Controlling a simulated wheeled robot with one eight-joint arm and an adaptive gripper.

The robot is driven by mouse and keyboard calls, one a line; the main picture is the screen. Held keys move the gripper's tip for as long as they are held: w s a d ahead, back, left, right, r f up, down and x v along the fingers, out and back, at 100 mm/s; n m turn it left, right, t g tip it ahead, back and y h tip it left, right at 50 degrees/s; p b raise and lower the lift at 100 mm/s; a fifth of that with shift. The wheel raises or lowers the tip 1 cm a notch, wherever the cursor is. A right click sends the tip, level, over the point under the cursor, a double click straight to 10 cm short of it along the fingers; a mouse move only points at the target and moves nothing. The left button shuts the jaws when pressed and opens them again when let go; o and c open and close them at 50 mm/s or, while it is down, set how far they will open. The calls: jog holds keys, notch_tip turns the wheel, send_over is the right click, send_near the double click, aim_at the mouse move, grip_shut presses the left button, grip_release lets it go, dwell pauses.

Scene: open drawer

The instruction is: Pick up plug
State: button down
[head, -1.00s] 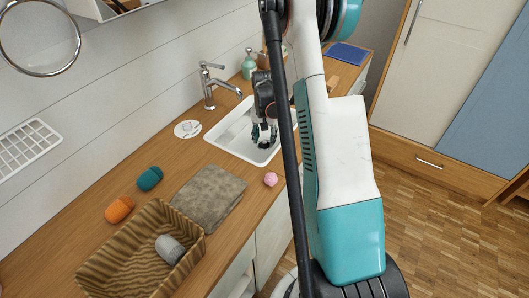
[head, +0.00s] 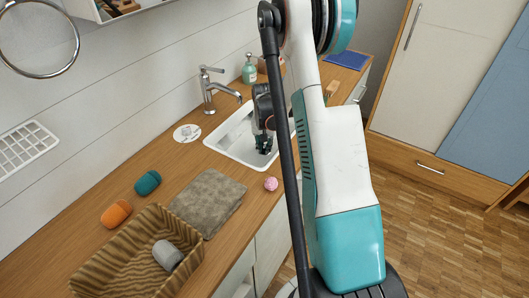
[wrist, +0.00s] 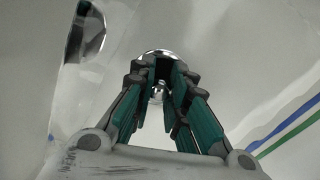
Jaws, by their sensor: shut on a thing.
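My gripper (head: 264,146) is down inside the white sink (head: 236,148), mostly in line with its right part. In the wrist view its teal and grey fingers (wrist: 161,75) are closed together over the shiny metal drain (wrist: 158,91). A small dark plug (wrist: 162,68) shows between the fingertips, largely hidden by them. I cannot tell whether it is clear of the drain. In the head view the plug is hidden behind the fingers.
A chrome faucet (head: 211,90) stands behind the sink, with a green soap bottle (head: 249,70) farther back. A grey cloth (head: 208,203), pink ball (head: 270,184), teal item (head: 147,183), orange item (head: 116,213) and striped basket (head: 115,255) are on the wooden counter.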

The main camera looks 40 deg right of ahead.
notch_tip(320, 180, up, 20)
jog(key=p, duration=0.6)
jog(key=shift+p, duration=0.35)
